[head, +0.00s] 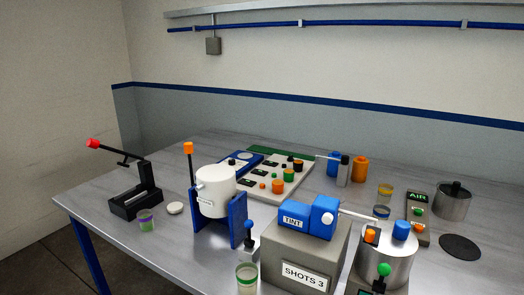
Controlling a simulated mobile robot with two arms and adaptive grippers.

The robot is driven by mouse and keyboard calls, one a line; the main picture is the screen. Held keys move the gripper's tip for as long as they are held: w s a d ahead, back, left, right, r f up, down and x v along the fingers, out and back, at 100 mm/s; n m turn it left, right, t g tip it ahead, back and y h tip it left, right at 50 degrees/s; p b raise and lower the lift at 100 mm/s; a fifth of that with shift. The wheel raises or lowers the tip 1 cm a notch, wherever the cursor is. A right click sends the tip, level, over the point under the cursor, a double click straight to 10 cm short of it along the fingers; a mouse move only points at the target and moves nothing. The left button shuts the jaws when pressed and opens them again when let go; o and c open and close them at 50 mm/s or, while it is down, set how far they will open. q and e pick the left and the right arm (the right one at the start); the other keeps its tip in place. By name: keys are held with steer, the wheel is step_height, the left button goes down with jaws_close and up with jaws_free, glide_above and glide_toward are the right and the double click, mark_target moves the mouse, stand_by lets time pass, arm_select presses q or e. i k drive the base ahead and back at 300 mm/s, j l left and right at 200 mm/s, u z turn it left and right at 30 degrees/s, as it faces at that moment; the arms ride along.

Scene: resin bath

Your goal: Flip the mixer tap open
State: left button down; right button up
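No label in view says which vessel is the mixer. A white vessel (214,191) sits in a blue stand (238,220). A small blue-knobbed lever (249,228) rises from a grey fitting by that stand, above a clear cup (247,277). I cannot tell the tap's state. Neither gripper shows.
A grey box (300,258) marked SHOTS 3 carries a blue TINT unit (307,218). A black lever press (135,190) stands at the left. A panel with knobs (280,175) lies behind. A lidded steel pot (453,202) is at the right.

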mark_target(384, 270)
steer(key=k+l, duration=0.2)
steer(key=l, duration=0.2)
steer(key=k+l, duration=0.15)
steer(key=l, duration=0.25)
steer(key=k+l+u, duration=0.1)
steer(key=l, duration=0.3)
steer(key=k, duration=0.1)
